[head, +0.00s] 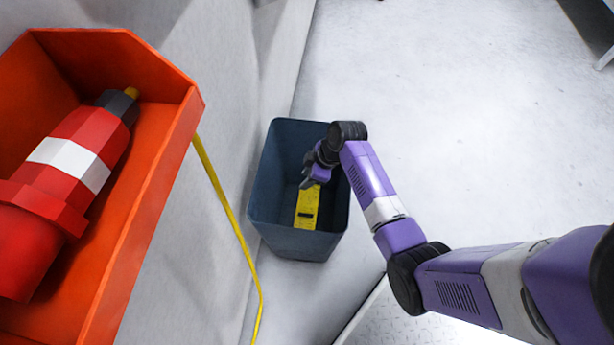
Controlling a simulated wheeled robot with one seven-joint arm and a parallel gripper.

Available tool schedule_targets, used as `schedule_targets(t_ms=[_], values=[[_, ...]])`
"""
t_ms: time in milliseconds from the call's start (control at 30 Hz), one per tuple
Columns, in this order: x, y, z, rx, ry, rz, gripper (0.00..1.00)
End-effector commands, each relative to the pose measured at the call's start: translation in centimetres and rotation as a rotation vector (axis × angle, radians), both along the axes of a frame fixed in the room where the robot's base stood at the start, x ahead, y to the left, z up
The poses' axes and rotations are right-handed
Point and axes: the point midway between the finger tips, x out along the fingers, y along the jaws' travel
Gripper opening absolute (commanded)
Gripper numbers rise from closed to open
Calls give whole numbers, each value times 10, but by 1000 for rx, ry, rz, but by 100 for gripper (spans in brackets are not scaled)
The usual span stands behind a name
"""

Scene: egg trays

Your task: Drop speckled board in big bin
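A dark blue-grey bin (262,195) stands on the floor against the wall, open at the top. A flat yellow piece (306,212) with a short dark slot lies or hangs within the bin's opening. It may be the speckled board, but I cannot make out speckles on it. My gripper (309,181) points down over the bin, just above the upper end of the yellow piece. The fingers are small and dark here. I cannot tell whether they touch the piece or how far apart they are.
An orange open box (150,190) on the left holds a red and white fire extinguisher (72,165). A yellow strip (226,205) runs down the wall beside the bin. The pale floor (450,110) to the right of the bin is clear.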

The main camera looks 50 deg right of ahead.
Motion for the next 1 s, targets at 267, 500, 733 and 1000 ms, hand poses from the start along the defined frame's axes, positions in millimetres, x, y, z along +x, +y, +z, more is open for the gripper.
schedule_targets(t_ms=[267,500,733,1000], values=[[-6,-4,19,-1,-1,0,35],[-18,-12,55,-1,-2,-1,35],[-25,-16,71,0,0,0,35],[-25,-16,72,0,0,0,35]])
